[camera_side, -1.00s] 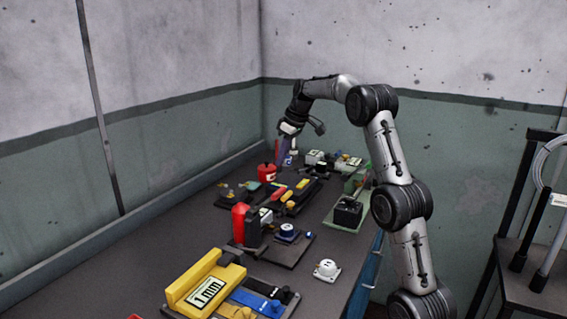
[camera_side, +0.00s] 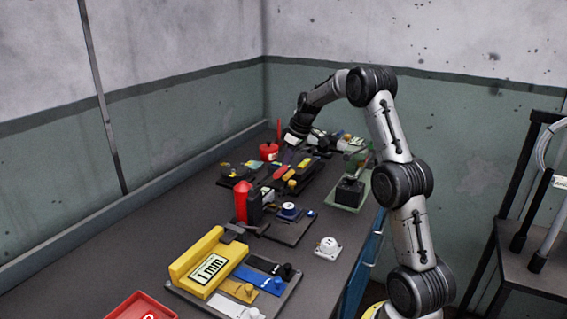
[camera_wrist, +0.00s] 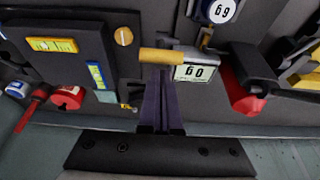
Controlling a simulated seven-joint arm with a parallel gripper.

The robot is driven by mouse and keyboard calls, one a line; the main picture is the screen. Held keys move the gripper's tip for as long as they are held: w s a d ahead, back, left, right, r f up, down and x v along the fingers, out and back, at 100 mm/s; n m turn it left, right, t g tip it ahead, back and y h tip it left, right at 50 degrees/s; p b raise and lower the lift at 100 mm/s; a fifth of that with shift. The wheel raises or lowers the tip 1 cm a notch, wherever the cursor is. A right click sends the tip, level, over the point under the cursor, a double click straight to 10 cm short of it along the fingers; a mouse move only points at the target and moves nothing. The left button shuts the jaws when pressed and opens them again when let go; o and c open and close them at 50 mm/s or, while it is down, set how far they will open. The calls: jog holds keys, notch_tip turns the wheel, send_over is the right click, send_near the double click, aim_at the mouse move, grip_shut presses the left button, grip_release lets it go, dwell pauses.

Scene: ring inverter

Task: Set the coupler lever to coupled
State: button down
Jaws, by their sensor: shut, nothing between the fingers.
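In the wrist view my gripper (camera_wrist: 161,72) is shut and empty, its two dark purple fingers side by side. A yellow-orange bar (camera_wrist: 161,56) lies across the view right at the fingertips; I cannot tell whether they touch it. It may be the coupler lever, but no label naming it is readable. In the side view my gripper (camera_side: 285,157) is low over the middle-far part of the bench, near a dark unit with yellow and red parts (camera_side: 297,175). Its fingertips are hard to make out there.
A yellow gauge block marked 1 mm (camera_side: 205,262) is at the front. A red canister (camera_side: 268,152) stands behind. A green board (camera_side: 352,190) is to the right. Bare bench lies left of centre.

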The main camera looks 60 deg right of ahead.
jog(key=shift+s, duration=0.6)
jog(key=shift+s+f, duration=0.2)
jog(key=shift+s, duration=0.45)
jog(key=shift+s+f, duration=2.95)
jog(key=shift+s, duration=0.25)
jog(key=shift+r, duration=0.1)
